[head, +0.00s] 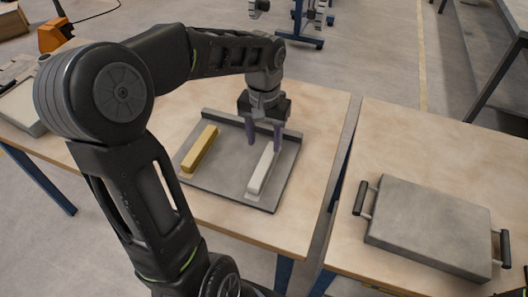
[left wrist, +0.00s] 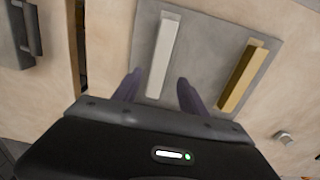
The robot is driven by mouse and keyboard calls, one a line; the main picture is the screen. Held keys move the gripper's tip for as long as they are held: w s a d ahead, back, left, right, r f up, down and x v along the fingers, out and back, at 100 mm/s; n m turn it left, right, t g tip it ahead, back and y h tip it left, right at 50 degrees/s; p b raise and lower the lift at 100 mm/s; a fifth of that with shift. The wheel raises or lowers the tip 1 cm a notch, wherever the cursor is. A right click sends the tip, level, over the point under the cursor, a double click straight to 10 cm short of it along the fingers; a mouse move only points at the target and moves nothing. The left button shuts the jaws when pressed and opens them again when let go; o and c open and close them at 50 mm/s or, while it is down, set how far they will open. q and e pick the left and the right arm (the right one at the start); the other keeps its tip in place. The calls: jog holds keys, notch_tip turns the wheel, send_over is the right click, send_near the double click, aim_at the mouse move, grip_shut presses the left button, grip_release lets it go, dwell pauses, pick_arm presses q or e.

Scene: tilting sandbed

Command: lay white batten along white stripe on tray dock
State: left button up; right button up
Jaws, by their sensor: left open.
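The white batten (head: 262,171) lies on the right part of the grey tray dock (head: 225,190). It also shows in the left wrist view (left wrist: 163,55). A pale strip, seemingly the white stripe (head: 251,197), shows at the batten's near end; the batten covers most of it and lies roughly along it. A yellow batten (head: 199,149) lies on the left part of the dock. My left gripper (head: 264,143) is open over the far end of the white batten, its fingers (left wrist: 159,79) on either side of it with gaps. My right gripper is not in view.
The dock sits on a wooden table (head: 318,155) with a raised rim at its back. A second table at right, across a gap, holds a grey slab with two black handles (head: 430,222). A grey box (head: 22,110) stands at far left.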

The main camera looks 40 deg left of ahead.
pick_arm(q)
jog(key=shift+r, duration=1.55)
